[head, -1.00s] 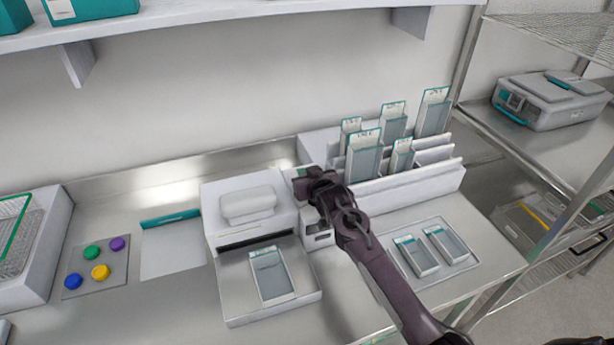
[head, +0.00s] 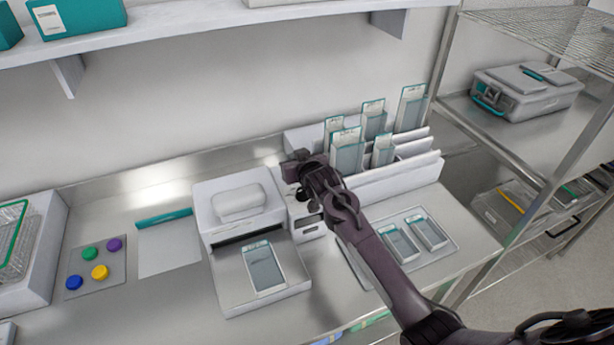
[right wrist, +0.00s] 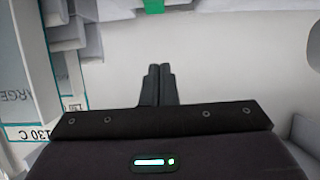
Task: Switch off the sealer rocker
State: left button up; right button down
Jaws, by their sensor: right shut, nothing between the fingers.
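The sealer (head: 205,215) is a white machine on the steel counter, with a front tray (head: 225,290) that holds a clear pouch (head: 264,268). A narrow white unit (head: 312,232) with a dark slot adjoins its right side. My right gripper (head: 292,166) is above and behind this unit, just right of the sealer's top. Its fingers are shut with nothing between them, as the right wrist view (right wrist: 160,85) also shows, over a plain white surface. I cannot make out the rocker; my right gripper and arm cover part of that area. My left gripper is not in view.
A white rack (head: 400,180) with several upright pouches stands close right of my gripper. A tray (head: 448,240) with two pouches lies in front of it. Coloured buttons (head: 100,272) are at left. A shelf (head: 200,30) hangs above.

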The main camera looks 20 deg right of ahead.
jog(key=s+b, duration=0.1)
jog(key=s, duration=0.3)
jog(key=s+b, duration=0.2)
jog(key=s, duration=0.3)
jog(key=shift+d+f, duration=0.15)
jog(key=shift+f, duration=0.05)
jog(key=shift+s+r, duration=0.1)
jog(key=shift+s, duration=0.25)
